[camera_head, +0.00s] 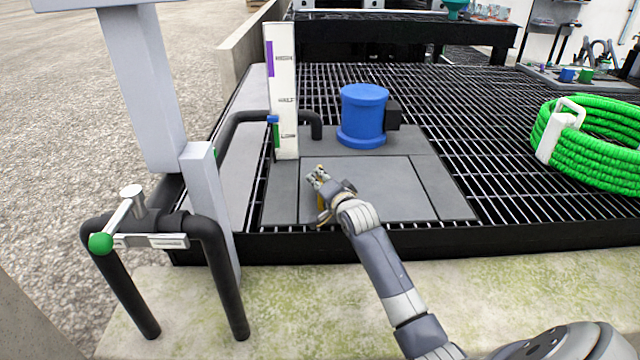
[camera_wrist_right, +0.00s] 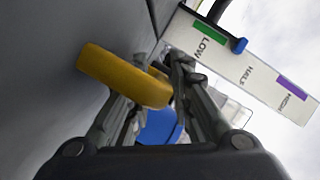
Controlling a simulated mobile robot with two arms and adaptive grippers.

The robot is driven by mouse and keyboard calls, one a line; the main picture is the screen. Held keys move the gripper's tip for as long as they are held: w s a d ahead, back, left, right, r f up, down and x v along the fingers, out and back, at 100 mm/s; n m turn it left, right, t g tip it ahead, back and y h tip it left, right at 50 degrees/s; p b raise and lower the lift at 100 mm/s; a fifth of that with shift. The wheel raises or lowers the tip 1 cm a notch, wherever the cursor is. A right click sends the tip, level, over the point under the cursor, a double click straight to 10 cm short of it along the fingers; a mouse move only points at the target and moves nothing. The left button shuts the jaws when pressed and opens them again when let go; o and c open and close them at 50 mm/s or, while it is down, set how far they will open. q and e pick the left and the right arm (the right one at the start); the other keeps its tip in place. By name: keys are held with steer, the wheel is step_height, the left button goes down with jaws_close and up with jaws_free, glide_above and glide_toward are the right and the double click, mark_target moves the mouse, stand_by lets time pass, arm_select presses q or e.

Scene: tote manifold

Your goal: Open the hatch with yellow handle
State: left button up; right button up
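The hatch (camera_head: 385,190) is a flat dark grey panel set in the grated platform, lying closed. Its yellow handle (camera_head: 321,206) shows as a small piece beside my right gripper (camera_head: 318,175), at the panel's left side. In the right wrist view, the yellow handle (camera_wrist_right: 125,75) reaches in from the grey panel surface on the left and ends between the fingers of the right gripper (camera_wrist_right: 160,80). It hides part of the left-hand finger. The right-hand finger is close beside its end; I cannot tell whether both fingers press on it. My left gripper is out of view.
A blue cylinder (camera_head: 363,113) stands behind the hatch. A white level gauge (camera_head: 283,90) stands upright at the left. A green hose coil (camera_head: 600,140) lies on the grating at right. A black pipe with a green-tipped valve handle (camera_head: 101,242) is at front left.

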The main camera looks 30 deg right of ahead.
jaws_close()
steer(key=shift+r, duration=0.1)
steer(key=shift+r+p, duration=0.25)
steer(key=shift+p, duration=0.15)
steer(key=shift+d+r, duration=0.1)
steer(key=shift+r, duration=0.1)
